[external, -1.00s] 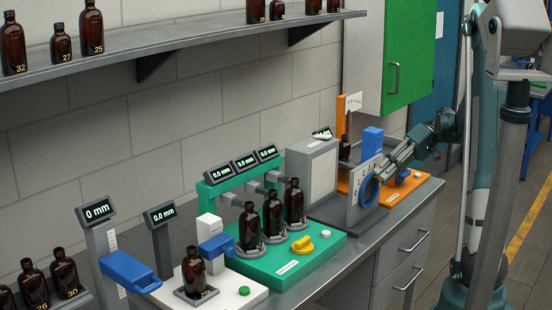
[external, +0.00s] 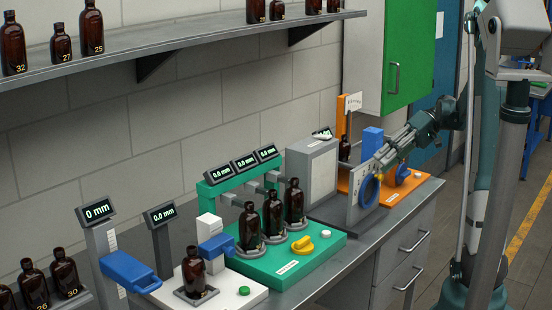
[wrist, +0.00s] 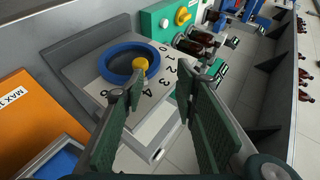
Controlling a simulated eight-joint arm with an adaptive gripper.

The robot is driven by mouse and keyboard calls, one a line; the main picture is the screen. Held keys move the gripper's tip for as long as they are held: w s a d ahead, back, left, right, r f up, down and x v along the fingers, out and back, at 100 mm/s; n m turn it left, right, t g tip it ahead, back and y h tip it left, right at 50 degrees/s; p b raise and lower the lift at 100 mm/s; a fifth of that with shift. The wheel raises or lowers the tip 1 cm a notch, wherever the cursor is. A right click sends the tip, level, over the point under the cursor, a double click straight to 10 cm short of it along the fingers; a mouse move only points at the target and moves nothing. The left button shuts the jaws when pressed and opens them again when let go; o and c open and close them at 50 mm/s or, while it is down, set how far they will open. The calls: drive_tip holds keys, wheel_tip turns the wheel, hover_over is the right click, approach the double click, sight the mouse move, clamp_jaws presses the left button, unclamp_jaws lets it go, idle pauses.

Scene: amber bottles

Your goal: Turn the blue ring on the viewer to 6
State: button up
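The viewer is a grey upright plate (external: 354,206) with a blue ring (external: 367,193) on its face. In the wrist view, the blue ring (wrist: 104,62) surrounds a dark opening. A yellow knob (wrist: 140,65) sits on the ring's side facing the printed numbers 1 to 4; its exact reading is unclear. A partly covered digit shows lower left of the ring. My gripper (wrist: 160,82) is open and empty, its two green-padded fingers apart. In the external view, my gripper (external: 381,160) is just above the ring and yellow knob (external: 380,177), with no clear contact.
An orange station (external: 408,188) stands beside the viewer, with a blue block (external: 372,142) behind. A green station (external: 300,262) with amber bottles and a yellow knob stands to the left. Floor is open in front of the bench.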

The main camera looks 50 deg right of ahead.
drive_tip(key=shift+r, duration=2.7)
drive_tip(key=shift+a+f, duration=0.1)
drive_tip(key=shift+a, duration=0.05)
drive_tip(key=n+t+h+p, duration=0.2)
drive_tip(key=t+h+p, duration=0.2)
drive_tip(key=h+p, duration=0.7)
approach(376, 175)
drive_tip(key=shift+w+d+f+y+p, duration=0.1)
drive_tip(key=shift+w+d+y+p, duration=0.35)
drive_tip(key=shift+p, duration=0.2)
drive_tip(key=shift+f, duration=0.15)
drive_tip(key=shift+b+x, duration=0.3)
drive_tip(key=shift+x, duration=3.5)
drive_tip(key=shift+s, duration=0.1)
